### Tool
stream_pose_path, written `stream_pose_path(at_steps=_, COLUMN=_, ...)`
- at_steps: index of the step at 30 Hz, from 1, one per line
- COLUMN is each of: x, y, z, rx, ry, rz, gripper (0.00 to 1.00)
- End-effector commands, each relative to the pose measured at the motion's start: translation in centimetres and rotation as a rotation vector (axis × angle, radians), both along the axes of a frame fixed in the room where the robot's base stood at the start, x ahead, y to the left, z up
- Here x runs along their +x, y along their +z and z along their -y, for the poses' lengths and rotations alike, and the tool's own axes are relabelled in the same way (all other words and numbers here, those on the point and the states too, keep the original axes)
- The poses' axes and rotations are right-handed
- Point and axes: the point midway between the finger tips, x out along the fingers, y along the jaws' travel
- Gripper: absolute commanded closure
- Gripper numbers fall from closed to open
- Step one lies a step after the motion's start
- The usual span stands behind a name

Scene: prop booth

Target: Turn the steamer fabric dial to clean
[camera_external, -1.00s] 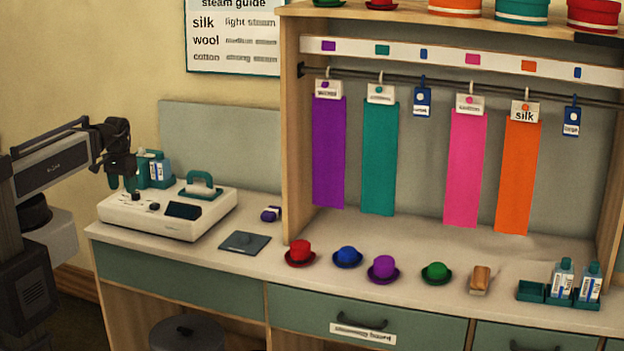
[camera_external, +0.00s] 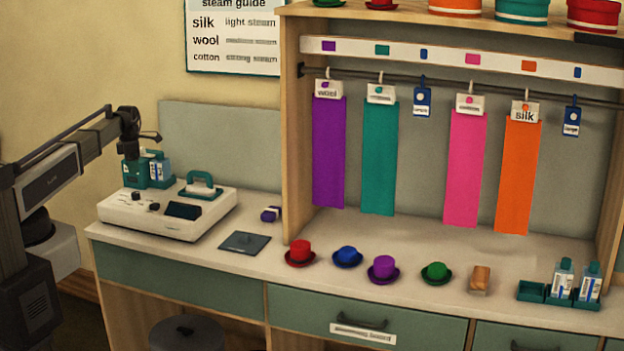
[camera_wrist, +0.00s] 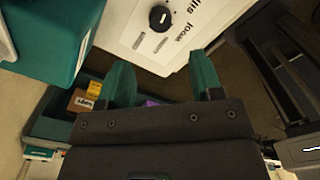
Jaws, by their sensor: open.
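The steamer (camera_external: 190,222) is a white box at the left end of the counter, with a dark panel and small dark knobs on top. In the wrist view a round black dial (camera_wrist: 160,17) with a white mark sits on the white top, near the words "silk" and "wool"; no "clean" label can be read. My gripper (camera_wrist: 162,76) is open and empty, its two teal fingers apart and not touching the dial. In the external view it hangs above the back left of the steamer, and its fingers are hard to tell from the teal holder behind.
A teal holder with bottles (camera_external: 160,170) stands behind the steamer. A teal-handled iron (camera_external: 200,184) rests on the steamer's right side. A grey pad (camera_external: 244,243) and several small hats lie to the right. Cloth strips hang from a rail in the booth.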

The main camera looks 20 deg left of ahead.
Motion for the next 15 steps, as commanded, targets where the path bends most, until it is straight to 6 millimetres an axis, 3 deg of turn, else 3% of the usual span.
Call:
stream_pose_path(at_steps=9, x=0.0, y=-7.6, z=0.0, rx=0.0, ry=-0.002, rz=0.0, gripper=0.4)
stream_pose_path(at_steps=15, x=0.0, y=-10.4, z=0.0, rx=0.0, ry=-0.002, rz=0.0, gripper=0.4)
